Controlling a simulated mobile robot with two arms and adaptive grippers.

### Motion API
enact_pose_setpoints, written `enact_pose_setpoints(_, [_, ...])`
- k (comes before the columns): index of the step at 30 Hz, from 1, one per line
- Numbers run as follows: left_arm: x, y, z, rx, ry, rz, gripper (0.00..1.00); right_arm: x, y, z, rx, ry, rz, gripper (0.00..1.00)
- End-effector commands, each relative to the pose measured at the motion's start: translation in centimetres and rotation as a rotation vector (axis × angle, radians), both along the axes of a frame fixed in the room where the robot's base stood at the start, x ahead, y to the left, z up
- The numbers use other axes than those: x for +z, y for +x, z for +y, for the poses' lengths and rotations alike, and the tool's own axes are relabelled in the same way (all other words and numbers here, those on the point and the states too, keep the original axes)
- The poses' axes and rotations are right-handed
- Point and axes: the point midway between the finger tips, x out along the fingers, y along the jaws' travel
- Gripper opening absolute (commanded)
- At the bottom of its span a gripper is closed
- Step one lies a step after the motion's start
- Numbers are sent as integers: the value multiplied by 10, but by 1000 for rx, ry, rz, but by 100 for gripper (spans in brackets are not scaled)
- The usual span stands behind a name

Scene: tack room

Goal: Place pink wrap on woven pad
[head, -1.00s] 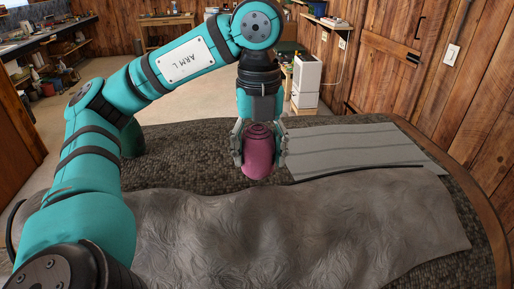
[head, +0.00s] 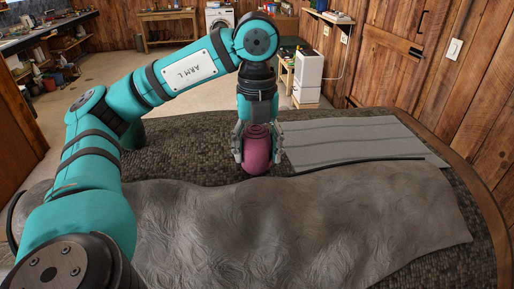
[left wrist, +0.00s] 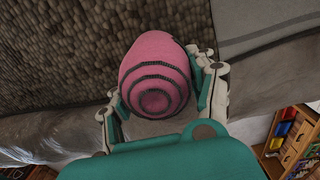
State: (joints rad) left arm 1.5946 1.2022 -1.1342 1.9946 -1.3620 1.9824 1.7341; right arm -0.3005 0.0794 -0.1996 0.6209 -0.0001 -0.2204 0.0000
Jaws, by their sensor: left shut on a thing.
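The pink wrap (head: 257,152) is a rounded roll with dark rings on its end. My left gripper (head: 256,158) points down and is shut on it, with a finger on each side. In the left wrist view the wrap (left wrist: 156,75) sits between the fingers (left wrist: 160,105). A flat grey pad with stripes (head: 355,142), which seems to be the woven pad, lies just right of the wrap. The wrap appears over the dark, woven-textured table covering (head: 190,150); I cannot tell whether it touches it. My right gripper is not in view.
A rumpled grey hide or blanket (head: 300,225) covers the table's front. A thin black strip (head: 360,161) lies along the pad's near edge. The table's wooden rim (head: 490,215) curves round at right. A white cabinet (head: 308,77) stands beyond the table.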

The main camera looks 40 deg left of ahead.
Motion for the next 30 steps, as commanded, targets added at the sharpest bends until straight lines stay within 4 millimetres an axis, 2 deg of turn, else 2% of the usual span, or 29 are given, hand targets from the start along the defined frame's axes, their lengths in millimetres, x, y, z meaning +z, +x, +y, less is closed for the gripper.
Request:
enact_pose_setpoints(1, [-3,0,0,0,0,0,24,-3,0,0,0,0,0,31])
enact_pose_setpoints(2, [-2,0,0,0,0,0,61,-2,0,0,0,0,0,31])
enact_pose_setpoints(6, [-1,0,0,0,0,0,79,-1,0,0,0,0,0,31])
enact_pose_setpoints(14, [-1,0,0,0,0,0,81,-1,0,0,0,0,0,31])
enact_pose_setpoints(19, [12,1,0,0,0,-3,81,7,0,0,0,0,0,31])
enact_pose_setpoints(23, [38,1,0,0,0,-6,81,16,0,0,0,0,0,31])
enact_pose_setpoints(30, [91,1,0,-1,1,-6,81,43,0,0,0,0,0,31])
